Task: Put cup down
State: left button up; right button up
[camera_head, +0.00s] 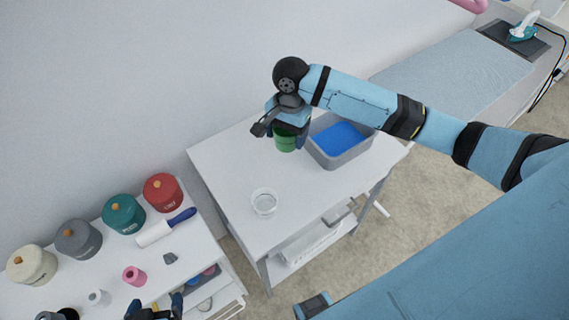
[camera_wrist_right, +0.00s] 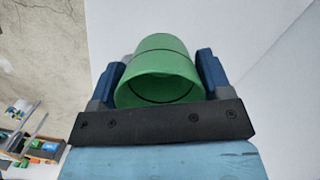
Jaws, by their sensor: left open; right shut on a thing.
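The green cup (camera_head: 286,143) is between the fingers of my right gripper (camera_head: 289,130), over the back part of the white table (camera_head: 225,170) and just left of a grey bin. In the right wrist view the cup (camera_wrist_right: 158,75) sits between both blue fingers of my right gripper (camera_wrist_right: 160,85), its round opening toward the camera. I cannot tell whether its base touches the table. My left gripper (camera_head: 157,307) is open and empty at the bottom edge, near the lower left cart; it is partly cut off.
The grey bin (camera_head: 345,157) with blue contents stands right of the cup. A clear glass (camera_head: 264,203) stands on the table's front part. The left cart holds several lidded jars, including a red one (camera_head: 163,192), and a lint roller (camera_head: 165,228). The table's left middle is clear.

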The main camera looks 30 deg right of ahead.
notch_tip(320, 180, down, 16)
jog(key=shift+r, duration=0.15)
dwell(0.4)
jog(key=o, duration=0.9)
